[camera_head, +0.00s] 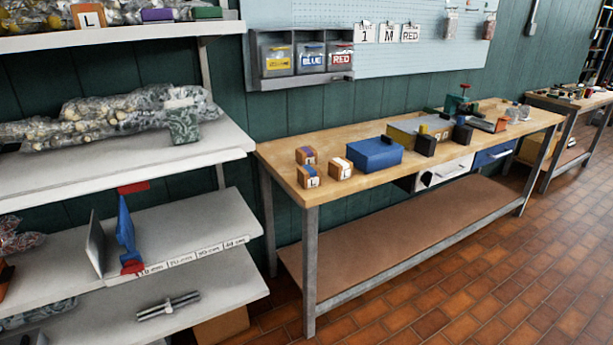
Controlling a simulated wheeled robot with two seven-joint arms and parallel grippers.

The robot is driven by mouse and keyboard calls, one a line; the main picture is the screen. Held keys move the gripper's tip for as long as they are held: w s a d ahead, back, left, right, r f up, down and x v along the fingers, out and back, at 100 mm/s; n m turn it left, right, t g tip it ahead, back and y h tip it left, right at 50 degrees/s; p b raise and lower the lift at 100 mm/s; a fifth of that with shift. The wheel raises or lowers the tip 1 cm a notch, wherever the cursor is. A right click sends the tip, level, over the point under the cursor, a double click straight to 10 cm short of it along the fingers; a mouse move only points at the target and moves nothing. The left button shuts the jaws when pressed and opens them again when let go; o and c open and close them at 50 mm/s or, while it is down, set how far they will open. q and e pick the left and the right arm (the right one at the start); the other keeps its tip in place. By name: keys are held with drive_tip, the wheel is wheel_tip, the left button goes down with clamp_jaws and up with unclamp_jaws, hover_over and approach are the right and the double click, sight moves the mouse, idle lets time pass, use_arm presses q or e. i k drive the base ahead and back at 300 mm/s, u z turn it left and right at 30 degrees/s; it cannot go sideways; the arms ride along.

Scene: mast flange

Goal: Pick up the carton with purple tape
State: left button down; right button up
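Several small brown cartons are in view. The carton with purple tape (306,154) stands on the near left end of the wooden workbench (290,172), towards the wall. Just in front of it is a carton with blue tape and an L label (309,177). To the right is a carton with white tape (341,169). The cartons stand close together; whether the purple-taped and blue-taped ones touch is hard to tell. Neither of my grippers is in view.
A blue box (375,154) stands right of the cartons, with tools and bins beyond. A grey shelf unit (190,163) with wrapped goods stands left. An organiser (301,57) hangs on the wall. The brick floor (430,285) in front is clear.

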sight(305, 155)
drive_tip(key=z, duration=0.9)
drive_tip(key=i, duration=1.4)
drive_tip(key=u, duration=1.15)
drive_tip(key=i, duration=0.65)
drive_tip(key=u, duration=0.65)
